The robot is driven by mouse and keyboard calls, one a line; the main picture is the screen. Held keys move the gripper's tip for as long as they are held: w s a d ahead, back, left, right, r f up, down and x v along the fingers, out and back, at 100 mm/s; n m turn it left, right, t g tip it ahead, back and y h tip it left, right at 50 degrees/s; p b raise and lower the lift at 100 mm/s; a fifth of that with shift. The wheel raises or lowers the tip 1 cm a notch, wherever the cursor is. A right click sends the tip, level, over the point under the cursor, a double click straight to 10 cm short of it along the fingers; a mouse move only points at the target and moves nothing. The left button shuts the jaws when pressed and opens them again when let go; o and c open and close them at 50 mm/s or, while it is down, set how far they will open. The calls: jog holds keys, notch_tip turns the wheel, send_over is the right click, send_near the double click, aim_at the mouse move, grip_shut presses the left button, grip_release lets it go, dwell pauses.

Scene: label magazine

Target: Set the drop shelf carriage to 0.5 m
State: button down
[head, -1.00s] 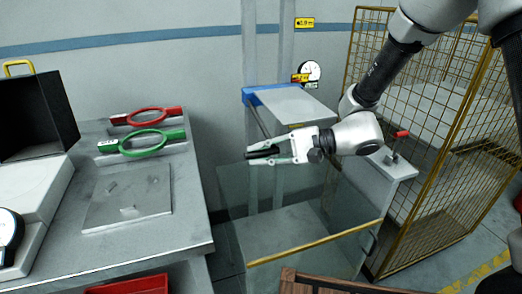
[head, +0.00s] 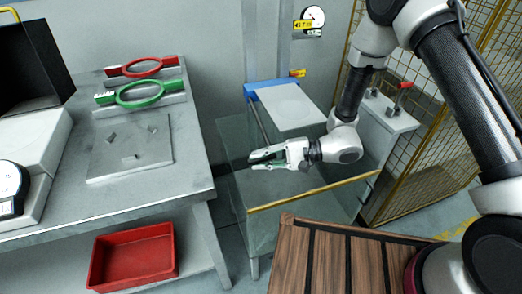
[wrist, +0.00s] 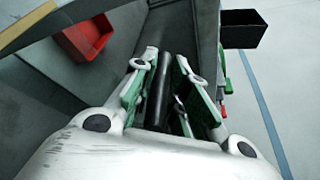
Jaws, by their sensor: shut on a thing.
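The drop shelf carriage is a pale flat plate (head: 292,107) with a blue back edge (head: 262,87), standing at a guide against the wall. A small red and yellow marker (head: 297,73) sits at its back, below a yellow wall label (head: 302,25) whose figure I cannot read. My gripper (head: 262,160) is in front of the plate, over the clear-walled enclosure. Its jaws are shut on a dark round bar (wrist: 160,90), which lies lengthwise between the green-padded fingers in the wrist view. Where the bar joins the carriage is hidden.
A brass-edged clear panel (head: 315,193) stands below my gripper. A pedestal with a red lever (head: 404,87) and a yellow mesh cage (head: 440,150) stand right. A workbench (head: 195,190) with red and green rings is left, a red bin (head: 132,257) below it. A round gauge (head: 313,17) is on the wall.

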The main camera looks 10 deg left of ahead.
jog(key=shift+f, duration=0.1)
jog(key=c, duration=1.4)
grip_release()
jog(key=v, duration=1.2)
